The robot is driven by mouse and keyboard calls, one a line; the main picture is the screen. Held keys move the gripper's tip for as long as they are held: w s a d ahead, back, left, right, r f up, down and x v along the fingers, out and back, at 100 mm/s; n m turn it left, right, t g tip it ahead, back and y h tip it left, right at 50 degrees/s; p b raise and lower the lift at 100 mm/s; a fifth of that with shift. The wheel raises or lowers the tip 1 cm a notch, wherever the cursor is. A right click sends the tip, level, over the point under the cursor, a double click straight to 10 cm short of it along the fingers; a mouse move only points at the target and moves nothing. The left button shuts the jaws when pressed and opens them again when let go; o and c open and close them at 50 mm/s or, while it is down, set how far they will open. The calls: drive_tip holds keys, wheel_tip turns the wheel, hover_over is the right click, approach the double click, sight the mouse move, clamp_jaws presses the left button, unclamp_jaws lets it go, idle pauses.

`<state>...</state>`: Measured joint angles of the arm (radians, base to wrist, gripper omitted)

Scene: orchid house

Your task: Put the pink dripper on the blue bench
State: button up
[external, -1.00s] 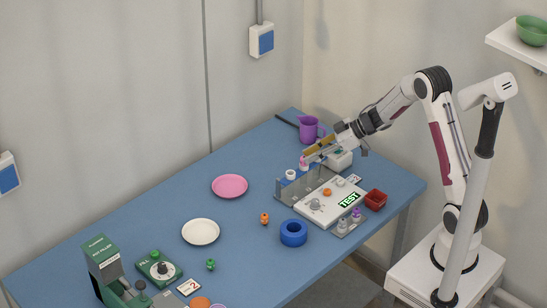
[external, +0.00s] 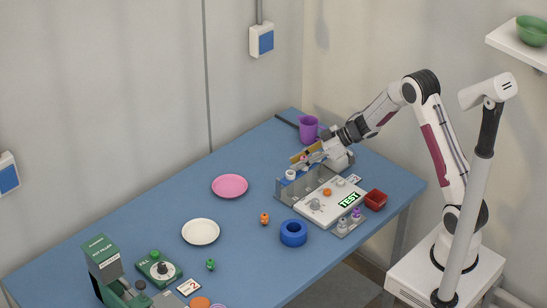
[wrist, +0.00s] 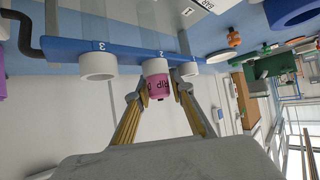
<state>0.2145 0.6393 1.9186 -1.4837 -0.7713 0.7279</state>
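The pink dripper (wrist: 158,86) bears dark lettering and shows in the wrist view, with a white collar at its upper end, by the number 2 on a blue rail (wrist: 130,48). It appears still seated at that collar. My gripper (wrist: 160,92) has its yellow-sided fingers on either side of it; whether both touch it is unclear. In the external view my gripper (external: 306,158) is over the back of the grey rack, largely hiding the dripper. The blue bench (external: 150,220) spreads left and in front of the rack.
An empty white ring (wrist: 98,66) is beside the dripper. The white TEST panel (external: 325,202), red bin (external: 375,200) and purple jug (external: 308,127) are close by.

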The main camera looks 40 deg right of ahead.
drive_tip(key=c, duration=0.6)
drive_tip(key=shift+o, duration=0.2)
drive_tip(key=shift+r, duration=0.15)
wheel_tip(320, 180, up, 10)
idle(0.5)
idle(0.4)
